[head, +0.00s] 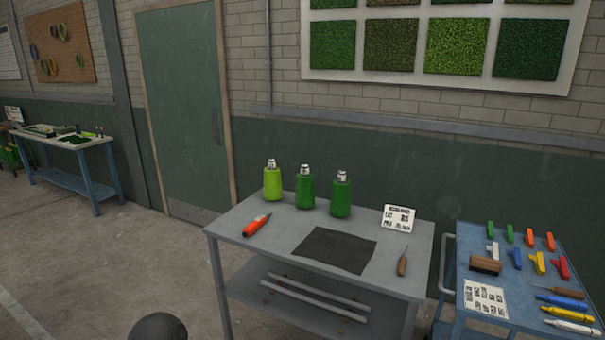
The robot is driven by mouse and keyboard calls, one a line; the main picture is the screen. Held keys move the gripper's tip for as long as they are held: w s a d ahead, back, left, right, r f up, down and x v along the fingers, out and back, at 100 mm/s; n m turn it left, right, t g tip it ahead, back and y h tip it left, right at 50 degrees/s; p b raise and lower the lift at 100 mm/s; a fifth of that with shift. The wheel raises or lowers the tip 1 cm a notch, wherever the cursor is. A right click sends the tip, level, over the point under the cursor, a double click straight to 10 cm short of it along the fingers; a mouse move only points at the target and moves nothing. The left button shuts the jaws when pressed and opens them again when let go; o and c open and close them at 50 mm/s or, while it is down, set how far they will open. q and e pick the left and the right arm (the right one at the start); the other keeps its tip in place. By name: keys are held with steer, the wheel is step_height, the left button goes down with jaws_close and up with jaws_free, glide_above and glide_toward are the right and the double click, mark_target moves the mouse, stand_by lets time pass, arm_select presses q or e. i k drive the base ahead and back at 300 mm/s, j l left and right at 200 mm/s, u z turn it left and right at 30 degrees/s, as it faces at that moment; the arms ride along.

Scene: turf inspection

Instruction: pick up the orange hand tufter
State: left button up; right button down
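The orange hand tufter (257,225) lies on the left part of the grey table (411,262), with a dark tip at its upper right end. It lies in front of the green bottles and is fully visible. Neither of my grippers shows in the head view, so nothing is seen touching the tufter.
Three green bottles (305,190) stand behind the tufter. A dark mat (334,250), a wooden-handled tool (403,262) and a white card (398,218) share the table. A blue cart (520,254) with tools stands at right. Open floor (110,255) lies at left.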

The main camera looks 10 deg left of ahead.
mark_target(251, 229)
steer(key=i+j, duration=0.1)
steer(key=j, duration=0.25)
steer(key=i+j, duration=0.1)
steer(key=j, duration=0.2)
steer(key=i+j+z, duration=0.1)
steer(key=j, duration=0.25)
steer(key=i+j, duration=0.15)
steer(key=j, duration=0.2)
